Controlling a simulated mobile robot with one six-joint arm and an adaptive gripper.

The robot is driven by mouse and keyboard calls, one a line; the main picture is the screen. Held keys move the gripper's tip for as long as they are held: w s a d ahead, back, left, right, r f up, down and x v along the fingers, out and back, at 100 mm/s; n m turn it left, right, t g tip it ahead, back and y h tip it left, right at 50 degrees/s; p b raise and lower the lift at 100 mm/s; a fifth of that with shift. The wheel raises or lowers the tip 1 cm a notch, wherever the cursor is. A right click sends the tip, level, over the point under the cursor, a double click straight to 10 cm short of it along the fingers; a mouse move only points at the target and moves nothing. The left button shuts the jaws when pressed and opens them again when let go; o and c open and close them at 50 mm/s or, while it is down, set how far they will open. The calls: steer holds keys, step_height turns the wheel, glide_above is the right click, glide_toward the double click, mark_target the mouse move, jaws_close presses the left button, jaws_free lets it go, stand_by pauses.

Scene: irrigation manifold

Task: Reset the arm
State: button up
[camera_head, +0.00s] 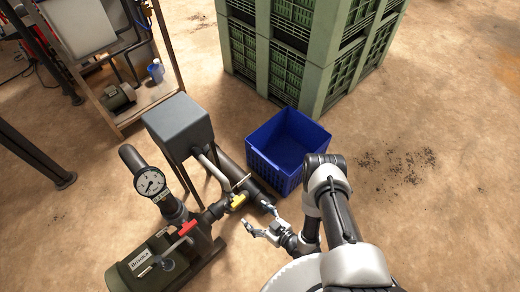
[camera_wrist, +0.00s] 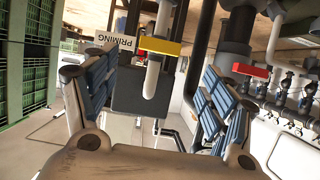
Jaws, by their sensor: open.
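My gripper (camera_head: 262,226) is open and empty, held low near the pipework in the head view. Its two blue-padded fingers stand wide apart in the wrist view (camera_wrist: 158,110). A yellow valve handle (camera_head: 238,200) lies just left of and beyond the gripper, apart from it. The yellow handle also shows ahead of the fingers in the wrist view (camera_wrist: 160,46), with a "PRIMING" label (camera_wrist: 114,41) beside it. A red handle (camera_head: 187,228) is on the pump (camera_head: 165,262) farther left; a red handle also shows in the wrist view (camera_wrist: 251,70).
A blue crate (camera_head: 262,155) stands beyond my gripper, close to the arm. Green stacked bins (camera_head: 275,65) stand behind it. A grey box (camera_head: 179,125) and a pressure gauge (camera_head: 150,182) rise at the left. The ground at the right is open.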

steer(key=w+d+r+h, duration=0.2)
steer(key=w+d+r, duration=0.1)
steer(key=w+r, duration=0.55)
steer(key=w+d+r+h, duration=0.3)
steer(key=w+r, duration=0.4)
steer(key=w, duration=0.3)
steer(key=w+d+r+m+h, duration=0.15)
steer(key=d+r, duration=0.25)
steer(key=r, duration=0.6)
steer(key=w+d+r+m+h, duration=0.15)
steer(key=d+r, duration=0.25)
steer(key=r, duration=0.5)
steer(key=s+d+r+m+g+h, duration=0.1)
steer(key=s+d+r+m+h, duration=0.15)
steer(key=s+r, duration=0.45)
steer(key=s+d+r+m+g+h, duration=0.1)
steer(key=s+d+r, duration=0.2)
steer(key=s+r, duration=0.45)
steer(key=s+r+m+g, duration=0.1)
steer(key=s+r, duration=0.2)
steer(key=s, duration=0.7)
steer(key=s+a+r+m+g+y, duration=0.1)
steer(key=s+r, duration=0.3)
steer(key=s, duration=0.5)
steer(key=shift+s+m, duration=0.4)
steer(key=shift+m, duration=0.25)
